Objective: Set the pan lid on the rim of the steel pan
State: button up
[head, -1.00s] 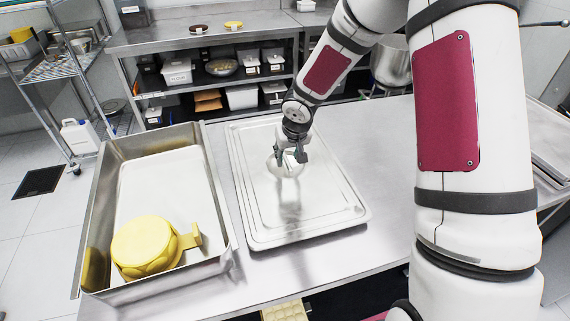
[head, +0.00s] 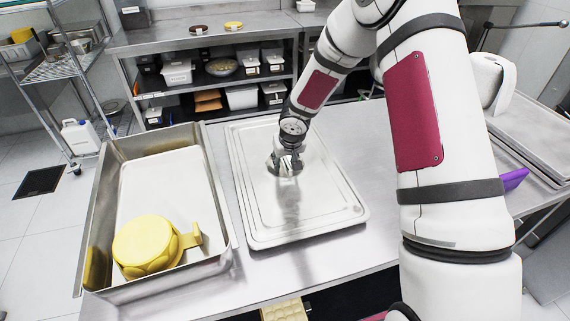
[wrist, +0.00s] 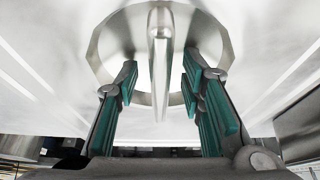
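The pan lid (head: 310,205) is a flat rectangular steel lid lying on the steel table, with a round recess and a bar handle (wrist: 160,60) in its middle. My gripper (head: 286,166) is low over the recess, pointing down. In the wrist view my gripper (wrist: 160,98) is open, with its green-padded fingers on either side of the handle and visible gaps to it. The steel pan (head: 222,200) is a deep rectangular pan left of the lid, open at the top. A yellow rounded object with a handle (head: 145,243) lies inside the pan near its front.
The steel table (head: 365,150) is bare just right of the lid. Trays (head: 530,130), a white jug-like object (head: 495,80) and a purple object (head: 514,179) are at the right. A shelved counter (head: 210,40) stands behind, and a wire rack (head: 65,65) at the back left.

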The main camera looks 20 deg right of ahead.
jog(key=shift+f, duration=0.1)
grip_shut()
jog(key=shift+r, duration=0.2)
